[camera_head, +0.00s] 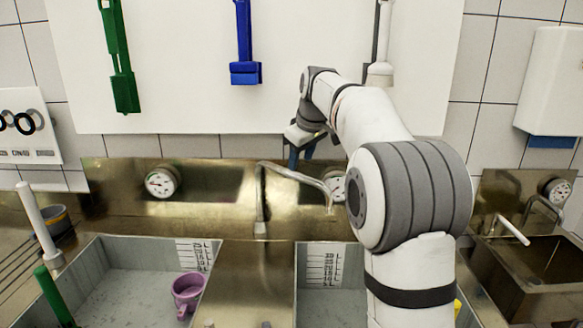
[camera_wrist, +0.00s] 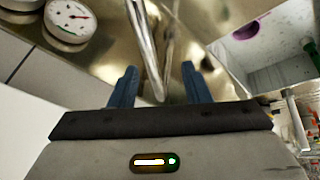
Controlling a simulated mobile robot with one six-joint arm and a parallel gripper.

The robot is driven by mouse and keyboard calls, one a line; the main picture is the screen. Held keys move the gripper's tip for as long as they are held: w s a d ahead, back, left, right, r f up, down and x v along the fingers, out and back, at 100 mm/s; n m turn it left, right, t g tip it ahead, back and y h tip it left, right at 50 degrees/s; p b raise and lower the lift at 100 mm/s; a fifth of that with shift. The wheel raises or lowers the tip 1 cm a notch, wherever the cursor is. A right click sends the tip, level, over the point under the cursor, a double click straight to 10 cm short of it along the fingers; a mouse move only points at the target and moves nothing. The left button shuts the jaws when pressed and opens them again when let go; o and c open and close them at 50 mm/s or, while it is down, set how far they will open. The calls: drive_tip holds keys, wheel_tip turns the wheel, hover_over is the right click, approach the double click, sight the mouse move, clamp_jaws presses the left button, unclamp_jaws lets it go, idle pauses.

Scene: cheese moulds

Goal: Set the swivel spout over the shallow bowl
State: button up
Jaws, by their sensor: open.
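The swivel spout (camera_head: 298,175) is a thin metal pipe on a post between two basins, and its free end points right, toward the right basin (camera_head: 309,245). The left basin (camera_head: 98,252) has grey walls and a litre scale. I cannot tell which basin is the shallow bowl; my arm hides much of the right one. My gripper (camera_head: 301,158) has blue fingers and hangs just above the spout pipe. In the wrist view my gripper (camera_wrist: 160,88) is open, and the spout (camera_wrist: 146,45) appears between its fingers. I cannot tell whether they touch.
A purple jug (camera_head: 188,291) stands in the left basin. Round gauges (camera_head: 161,182) sit on the metal back panel. Green (camera_head: 118,60) and blue (camera_head: 243,45) tools hang on the white board above. A small sink (camera_head: 535,285) with its own tap lies at the right.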

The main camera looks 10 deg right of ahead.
sight(294, 173)
drive_tip(key=shift+n, duration=0.3)
drive_tip(key=w+f, duration=0.6)
drive_tip(key=shift+a+f, duration=0.15)
drive_tip(key=shift+a, duration=0.25)
clamp_jaws()
